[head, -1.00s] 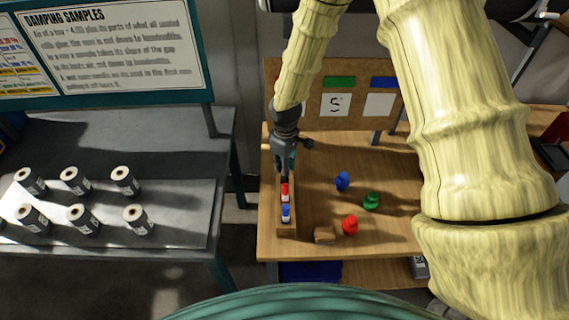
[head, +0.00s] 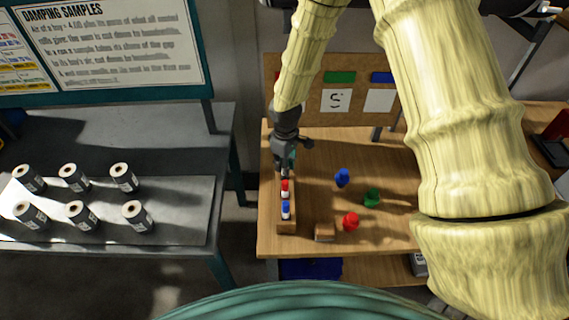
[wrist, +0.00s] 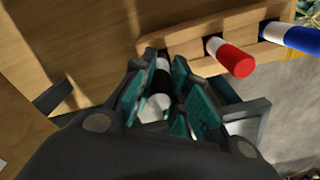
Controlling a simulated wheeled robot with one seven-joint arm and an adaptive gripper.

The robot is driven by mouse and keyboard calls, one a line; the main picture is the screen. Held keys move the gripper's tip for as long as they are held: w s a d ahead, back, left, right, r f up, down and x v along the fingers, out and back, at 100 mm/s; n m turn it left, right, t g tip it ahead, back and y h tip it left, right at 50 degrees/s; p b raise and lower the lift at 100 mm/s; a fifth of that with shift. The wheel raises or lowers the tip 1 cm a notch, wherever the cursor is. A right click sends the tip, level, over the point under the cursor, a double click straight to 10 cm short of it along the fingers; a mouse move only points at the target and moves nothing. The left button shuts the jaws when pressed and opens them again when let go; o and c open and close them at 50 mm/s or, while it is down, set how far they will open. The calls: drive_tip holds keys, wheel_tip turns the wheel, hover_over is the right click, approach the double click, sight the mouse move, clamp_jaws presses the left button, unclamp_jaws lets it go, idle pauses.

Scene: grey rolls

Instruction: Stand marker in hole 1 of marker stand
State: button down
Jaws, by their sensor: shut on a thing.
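The wooden marker stand (head: 287,228) lies lengthwise near the table's left edge. A red-topped marker (head: 285,186) and a blue-topped marker (head: 286,210) stand upright in it. My gripper (head: 285,168) points down at the stand's far end. In the wrist view my gripper (wrist: 165,88) is shut on a marker (wrist: 157,105) with a white end and a dark band. The held marker is in line with the stand (wrist: 182,46), beside the red marker (wrist: 232,60). The fingers hide its lower end, so I cannot tell whether it is in a hole.
Blue (head: 342,178), green (head: 371,198) and red (head: 351,221) small objects and a wooden block (head: 324,232) lie right of the stand. A board with cards stands behind. A grey table (head: 190,150) with several rolls stands left, across a gap.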

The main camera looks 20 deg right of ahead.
drive_tip(key=shift+f+b, duration=0.35)
drive_tip(key=shift+f, duration=0.4)
drive_tip(key=c, duration=1.3)
unclamp_jaws()
wheel_tip(320, 180, up, 12)
